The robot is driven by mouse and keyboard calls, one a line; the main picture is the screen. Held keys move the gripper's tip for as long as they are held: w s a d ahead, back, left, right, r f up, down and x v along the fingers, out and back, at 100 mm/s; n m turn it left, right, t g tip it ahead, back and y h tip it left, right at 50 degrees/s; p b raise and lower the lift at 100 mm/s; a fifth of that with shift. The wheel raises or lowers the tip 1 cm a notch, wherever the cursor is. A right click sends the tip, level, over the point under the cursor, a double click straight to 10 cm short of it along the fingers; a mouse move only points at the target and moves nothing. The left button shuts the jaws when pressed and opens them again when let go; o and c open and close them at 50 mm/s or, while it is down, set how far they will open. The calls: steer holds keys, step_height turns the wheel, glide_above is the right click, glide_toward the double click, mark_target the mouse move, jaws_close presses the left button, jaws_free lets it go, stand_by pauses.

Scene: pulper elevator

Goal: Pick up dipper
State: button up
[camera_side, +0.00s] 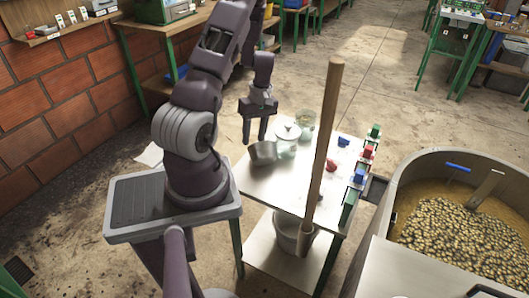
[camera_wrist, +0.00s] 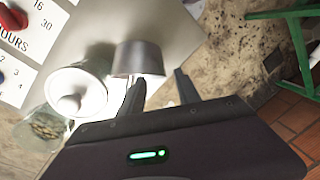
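A grey metal cup-like vessel (camera_side: 263,153), which looks like the dipper, sits near the left edge of the small metal-topped table (camera_side: 262,176). I cannot make out a handle on it. The vessel also shows in the wrist view (camera_wrist: 139,58), just beyond my fingers. My gripper (camera_side: 255,138) points down above and behind the vessel in the side view. Its fingers are apart with nothing between them, and they also show in the wrist view (camera_wrist: 160,82).
A white-lidded jar (camera_side: 287,135) and a glass jar (camera_side: 305,119) stand close beside the vessel. A tall wooden pole (camera_side: 325,140) rises at the table's front. Red, blue and green items line the right edge. A round tub (camera_side: 400,190) stands right; a pail (camera_side: 293,232) sits below.

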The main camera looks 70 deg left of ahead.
mark_target(252, 150)
steer(key=f, duration=0.4)
steer(key=s+f, duration=0.1)
steer(key=f, duration=0.1)
steer(key=shift+d, duration=0.15)
steer(key=shift+c, duration=0.5)
jaws_close()
stand_by(0.6)
